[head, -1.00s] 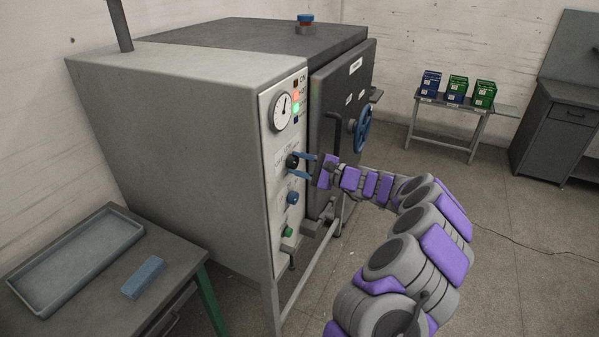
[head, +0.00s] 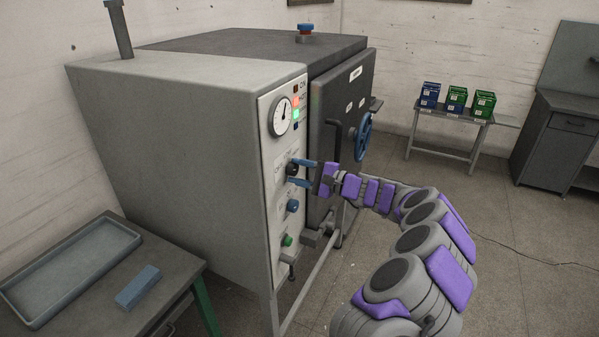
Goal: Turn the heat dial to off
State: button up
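The dark heat dial (head: 291,169) is on the pale control panel of the grey oven-like machine (head: 180,150), below the round gauge. Marks around the dial are too small to read, and its pointer cannot be made out. My gripper (head: 295,171) reaches the dial from the right. Its two blue fingers are apart, one above and one below the dial, with the dial between them. I cannot tell whether the fingers press on it. A blue knob (head: 292,206) and a green button (head: 287,240) sit lower on the panel.
The dark door (head: 335,110) with a blue handwheel (head: 363,136) stands just right of the panel, close to my arm. A bench with a tray (head: 68,270) and blue block (head: 138,286) is at left.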

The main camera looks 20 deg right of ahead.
jog(key=o, duration=0.4)
jog(key=shift+f, duration=0.1)
jog(key=shift+d, duration=0.1)
jog(key=p+v, duration=0.3)
jog(key=v, duration=1.4)
jog(key=shift+s+d, duration=0.15)
jog(key=shift+d, duration=0.05)
